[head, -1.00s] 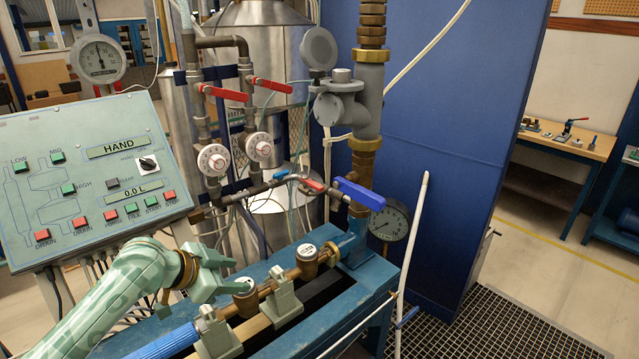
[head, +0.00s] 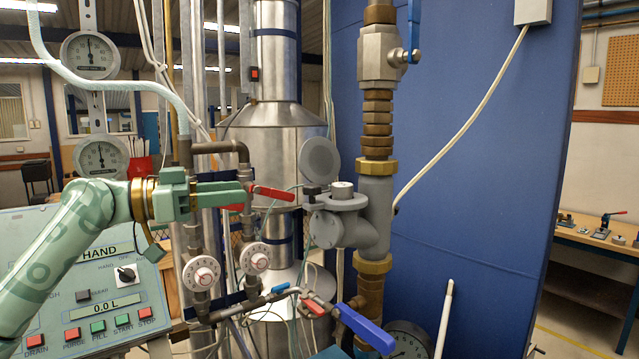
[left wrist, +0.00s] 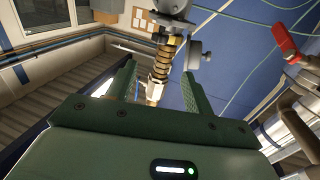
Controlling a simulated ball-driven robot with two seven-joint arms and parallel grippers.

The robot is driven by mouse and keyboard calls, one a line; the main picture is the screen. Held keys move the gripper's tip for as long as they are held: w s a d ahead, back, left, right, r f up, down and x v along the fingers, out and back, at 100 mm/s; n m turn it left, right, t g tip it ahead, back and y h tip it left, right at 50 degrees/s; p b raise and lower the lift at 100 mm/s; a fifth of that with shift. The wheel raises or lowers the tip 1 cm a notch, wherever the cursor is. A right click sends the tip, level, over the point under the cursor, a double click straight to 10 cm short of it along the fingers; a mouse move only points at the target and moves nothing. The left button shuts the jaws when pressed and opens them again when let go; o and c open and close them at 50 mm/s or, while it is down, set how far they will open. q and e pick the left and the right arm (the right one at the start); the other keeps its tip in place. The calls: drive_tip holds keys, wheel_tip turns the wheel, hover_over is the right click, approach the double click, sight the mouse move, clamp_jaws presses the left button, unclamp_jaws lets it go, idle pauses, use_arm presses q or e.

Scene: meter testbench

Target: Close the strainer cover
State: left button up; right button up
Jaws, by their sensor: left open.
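The strainer cover is the round grey disc (head: 320,158), standing up at the upper left of the grey strainer body (head: 368,212) on the vertical pipe. It looks swung open. My left gripper (head: 243,195) is left of the cover and a little lower in the picture, fingers pointing right, apart from it. In the left wrist view the two green fingers (left wrist: 158,78) are spread with nothing held, and a brass pipe fitting (left wrist: 164,62) shows beyond them. My right gripper is not in view.
A red valve handle (head: 273,193) is close to my left fingertips. Two white dials (head: 201,273) and a blue lever (head: 366,330) are below. The control panel (head: 85,280) stands at lower left. The blue wall (head: 480,180) is behind the strainer.

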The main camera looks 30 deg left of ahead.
sight(312, 185)
use_arm(q)
drive_tip(key=p+x, duration=0.7)
drive_tip(key=x, duration=0.7)
drive_tip(key=shift+d+r+p, duration=0.1)
drive_tip(key=shift+r+p, duration=0.05)
drive_tip(key=shift+p, duration=0.25)
drive_tip(key=shift+w+d, duration=0.35)
drive_tip(key=shift+w, duration=0.05)
drive_tip(key=shift+f, duration=0.25)
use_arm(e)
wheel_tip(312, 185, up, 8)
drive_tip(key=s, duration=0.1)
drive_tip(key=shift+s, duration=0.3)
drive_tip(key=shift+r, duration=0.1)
